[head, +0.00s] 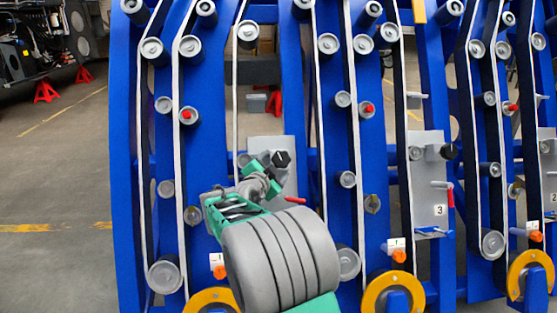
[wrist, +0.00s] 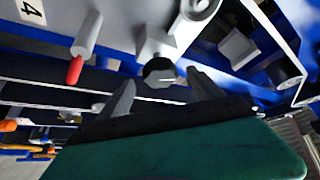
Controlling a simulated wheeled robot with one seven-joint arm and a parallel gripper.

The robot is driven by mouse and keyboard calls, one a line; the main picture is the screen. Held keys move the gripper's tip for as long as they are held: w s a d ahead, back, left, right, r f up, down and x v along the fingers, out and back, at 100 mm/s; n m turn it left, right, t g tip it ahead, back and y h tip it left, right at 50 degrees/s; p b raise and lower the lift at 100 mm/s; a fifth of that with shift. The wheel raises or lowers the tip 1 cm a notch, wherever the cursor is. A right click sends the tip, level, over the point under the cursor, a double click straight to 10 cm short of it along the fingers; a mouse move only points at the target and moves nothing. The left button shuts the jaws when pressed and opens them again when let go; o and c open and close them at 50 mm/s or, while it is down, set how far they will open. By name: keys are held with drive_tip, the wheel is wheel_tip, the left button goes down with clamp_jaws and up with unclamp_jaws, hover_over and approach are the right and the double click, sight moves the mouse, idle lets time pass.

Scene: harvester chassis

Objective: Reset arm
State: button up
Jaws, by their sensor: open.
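My gripper (head: 266,172) is in front of a grey panel (head: 262,148) on the blue chassis in the head view. In the wrist view my gripper (wrist: 160,80) has its two grey fingers apart. A black knob (wrist: 158,67) shows in the gap between the fingertips. I cannot tell whether the fingers touch it. The same knob (head: 281,158) is just right of my gripper in the head view. My arm reaches up from the bottom centre and hides part of the panel.
A red-tipped handle (wrist: 80,52) sticks out beside the knob. Blue uprights with grey rollers (head: 349,263) and belts stand close around my arm. A panel marked 3 (head: 428,185) is to the right. Open floor (head: 55,170) lies to the left, with red stands (head: 46,90) behind.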

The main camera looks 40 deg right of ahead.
drive_tip(key=shift+s+a, duration=0.4)
drive_tip(key=shift+a, duration=0.2)
drive_tip(key=shift+r, duration=0.15)
